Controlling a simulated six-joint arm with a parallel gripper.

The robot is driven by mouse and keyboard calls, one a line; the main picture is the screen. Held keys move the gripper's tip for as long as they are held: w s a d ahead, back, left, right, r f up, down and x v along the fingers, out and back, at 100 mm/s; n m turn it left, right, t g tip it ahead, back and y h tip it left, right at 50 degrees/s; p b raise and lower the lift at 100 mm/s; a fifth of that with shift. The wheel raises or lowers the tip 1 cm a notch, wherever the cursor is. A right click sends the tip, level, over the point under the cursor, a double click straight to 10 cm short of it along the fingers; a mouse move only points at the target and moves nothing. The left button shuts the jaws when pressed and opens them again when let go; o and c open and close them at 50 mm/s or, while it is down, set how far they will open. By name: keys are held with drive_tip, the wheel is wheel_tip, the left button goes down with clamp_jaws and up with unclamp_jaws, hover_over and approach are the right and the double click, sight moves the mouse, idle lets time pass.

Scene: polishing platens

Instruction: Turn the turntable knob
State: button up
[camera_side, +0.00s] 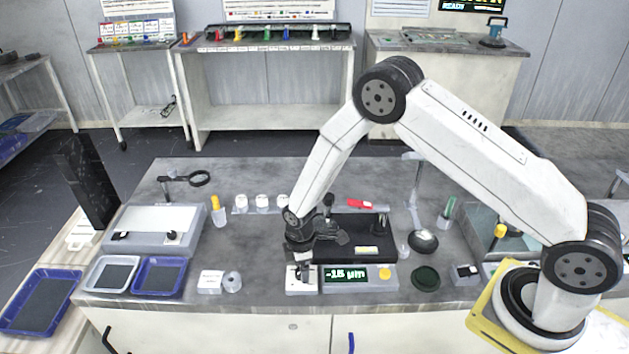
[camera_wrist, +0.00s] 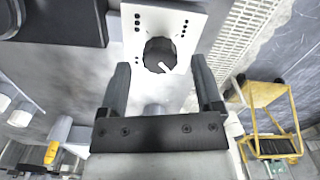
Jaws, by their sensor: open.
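The knob (camera_wrist: 159,54) is dark and round with a white pointer line, and sits on a white panel (camera_wrist: 192,28) with small dark holes in the wrist view. In the side view the white panel (camera_side: 302,287) is at the front of the bench, left of a green-lit display (camera_side: 345,274). My gripper (camera_wrist: 160,66) is open, with one finger on each side of the knob in the wrist view and a gap visible on both sides. In the side view my gripper (camera_side: 300,262) points down just above the panel and largely hides the knob.
A black slab (camera_side: 352,228) lies behind the display, close to the wrist. A dark round pad (camera_side: 425,279) and a yellow button (camera_side: 384,273) are to the right.

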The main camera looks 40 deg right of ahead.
drive_tip(key=shift+f, duration=0.95)
clamp_jaws()
